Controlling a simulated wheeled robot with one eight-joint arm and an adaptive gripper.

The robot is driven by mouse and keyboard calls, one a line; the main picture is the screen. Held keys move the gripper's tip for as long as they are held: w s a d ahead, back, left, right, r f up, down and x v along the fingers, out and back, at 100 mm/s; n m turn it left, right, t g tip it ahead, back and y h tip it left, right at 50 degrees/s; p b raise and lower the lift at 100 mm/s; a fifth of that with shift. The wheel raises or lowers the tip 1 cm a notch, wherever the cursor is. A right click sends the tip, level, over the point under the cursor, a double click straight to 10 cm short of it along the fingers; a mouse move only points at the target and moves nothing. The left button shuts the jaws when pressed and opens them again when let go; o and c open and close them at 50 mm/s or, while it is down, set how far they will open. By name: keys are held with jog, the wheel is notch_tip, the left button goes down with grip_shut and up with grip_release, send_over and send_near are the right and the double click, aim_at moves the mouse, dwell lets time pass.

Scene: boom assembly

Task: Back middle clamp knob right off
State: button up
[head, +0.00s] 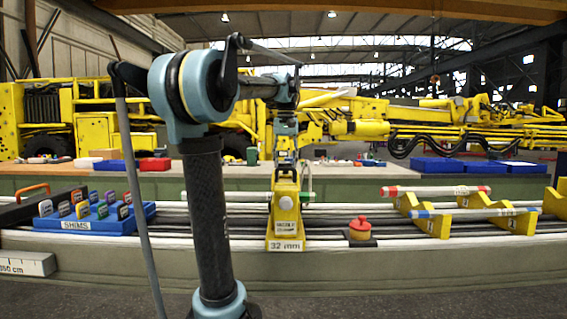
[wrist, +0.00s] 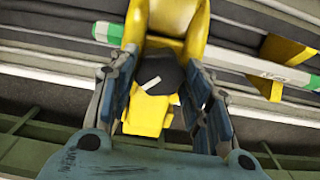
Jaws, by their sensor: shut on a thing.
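The yellow middle clamp (head: 284,212) stands on the rails at the centre of the head view, with a "32 mm" plate at its foot. The wrist view shows its yellow body (wrist: 176,22) from above. A dark round knob (wrist: 158,68) with a white mark sits on it. My gripper (wrist: 160,82) has one finger on each side of this knob and is shut on it. In the head view my gripper (head: 285,163) points down over the clamp's top, and the knob is hidden there. I cannot tell whether the knob has turned or loosened.
A white tube with green ends (wrist: 108,33) runs through the clamp. A blue shim tray (head: 95,222) is at left. A red-topped object (head: 360,228) stands right of the clamp. Further right, yellow supports (head: 430,222) carry red-ended and blue-ended tubes.

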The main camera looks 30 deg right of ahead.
aim_at(285, 163)
jog(key=n, duration=0.4)
jog(key=shift+w+n, duration=0.1)
jog(key=shift+n, duration=2.4)
jog(key=o, duration=1.1)
jog(key=shift+c, duration=0.2)
notch_tip(285, 163, up, 12)
jog(key=shift+f, duration=0.1)
